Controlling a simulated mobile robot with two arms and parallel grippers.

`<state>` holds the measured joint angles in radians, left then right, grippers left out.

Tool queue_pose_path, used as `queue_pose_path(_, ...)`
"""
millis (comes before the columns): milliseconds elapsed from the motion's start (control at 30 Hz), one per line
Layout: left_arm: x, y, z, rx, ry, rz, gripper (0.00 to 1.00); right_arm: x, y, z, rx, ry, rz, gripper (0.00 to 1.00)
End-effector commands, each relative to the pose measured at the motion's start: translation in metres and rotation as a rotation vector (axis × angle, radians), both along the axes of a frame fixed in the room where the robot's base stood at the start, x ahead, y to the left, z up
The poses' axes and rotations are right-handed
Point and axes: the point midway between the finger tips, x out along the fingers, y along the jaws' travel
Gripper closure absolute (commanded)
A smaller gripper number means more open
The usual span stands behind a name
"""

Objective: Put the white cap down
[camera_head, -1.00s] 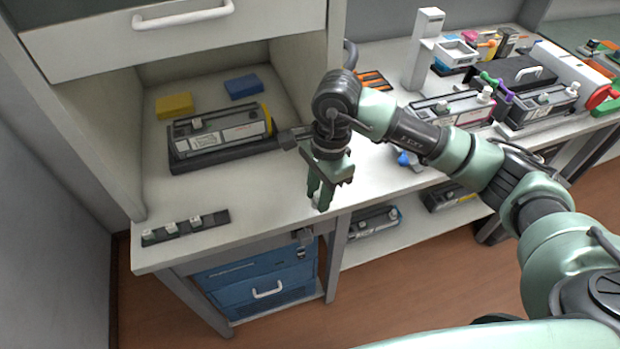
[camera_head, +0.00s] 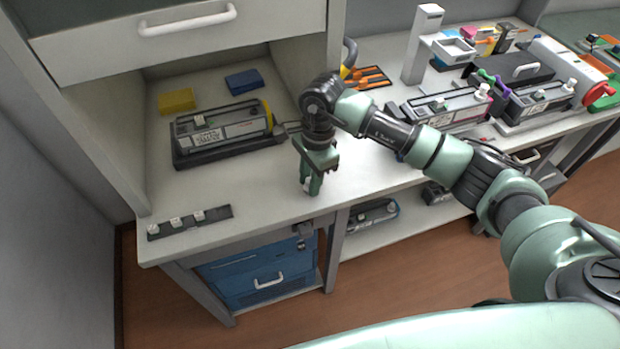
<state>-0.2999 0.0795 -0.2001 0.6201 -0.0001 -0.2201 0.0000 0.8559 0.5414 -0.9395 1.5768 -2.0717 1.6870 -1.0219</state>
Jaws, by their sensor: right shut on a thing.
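My right gripper (camera_head: 310,187) points down over the front part of the white bench top, right of the cap strip. It is shut on a small white cap (camera_head: 306,186), which is mostly hidden between the green fingers. I cannot tell whether the cap touches the bench. A dark strip (camera_head: 215,215) lies near the bench's front left edge and bears several white caps (camera_head: 176,222). A toner cartridge (camera_head: 225,130) with a yellow end sits in a dark tray behind and left of the gripper. My left gripper is not in view.
A yellow block (camera_head: 177,101) and a blue block (camera_head: 244,82) lie at the back of the bench under the drawer. More cartridges (camera_head: 447,108) stand to the right, behind my arm. Bare bench top (camera_head: 255,185) lies between the strip and my gripper.

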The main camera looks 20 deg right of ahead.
Motion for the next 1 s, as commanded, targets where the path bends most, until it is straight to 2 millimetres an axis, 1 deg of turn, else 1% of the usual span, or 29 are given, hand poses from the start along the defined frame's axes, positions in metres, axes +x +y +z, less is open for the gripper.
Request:
queue_pose_path(33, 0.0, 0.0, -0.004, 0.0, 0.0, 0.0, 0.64, 0.0, 0.0, -0.003, 0.0, 0.0, 0.0, 1.0)
queue_pose_path(67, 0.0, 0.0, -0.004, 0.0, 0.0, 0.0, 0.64, 0.0, 0.0, -0.003, 0.0, 0.0, 0.0, 0.7)
queue_pose_path(100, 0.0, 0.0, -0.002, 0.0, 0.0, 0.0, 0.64, 0.0, 0.0, -0.002, 0.0, 0.0, 0.0, 0.59)
queue_pose_path(133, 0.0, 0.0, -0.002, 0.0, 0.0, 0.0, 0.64, 0.0, 0.0, -0.002, 0.0, 0.0, 0.0, 0.51)
queue_pose_path(433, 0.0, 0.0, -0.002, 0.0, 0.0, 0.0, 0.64, 0.0, 0.0, -0.001, 0.0, 0.0, 0.0, 0.51)
queue_pose_path(533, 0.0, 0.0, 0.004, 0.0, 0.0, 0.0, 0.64, 0.0, 0.0, 0.004, 0.0, 0.0, 0.0, 0.51)
queue_pose_path(567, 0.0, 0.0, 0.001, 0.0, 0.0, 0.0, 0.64, 0.001, 0.0, 0.005, 0.0, -0.002, 0.0, 0.51)
queue_pose_path(667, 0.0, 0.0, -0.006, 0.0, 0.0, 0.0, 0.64, 0.002, -0.002, 0.018, 0.0, -0.005, 0.0, 0.51)
queue_pose_path(900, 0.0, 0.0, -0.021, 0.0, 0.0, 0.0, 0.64, 0.004, -0.008, 0.07, 0.001, -0.007, 0.001, 0.51)
queue_pose_path(1000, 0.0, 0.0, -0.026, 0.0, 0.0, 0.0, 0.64, 0.004, -0.011, 0.089, 0.0, -0.005, -0.002, 0.51)
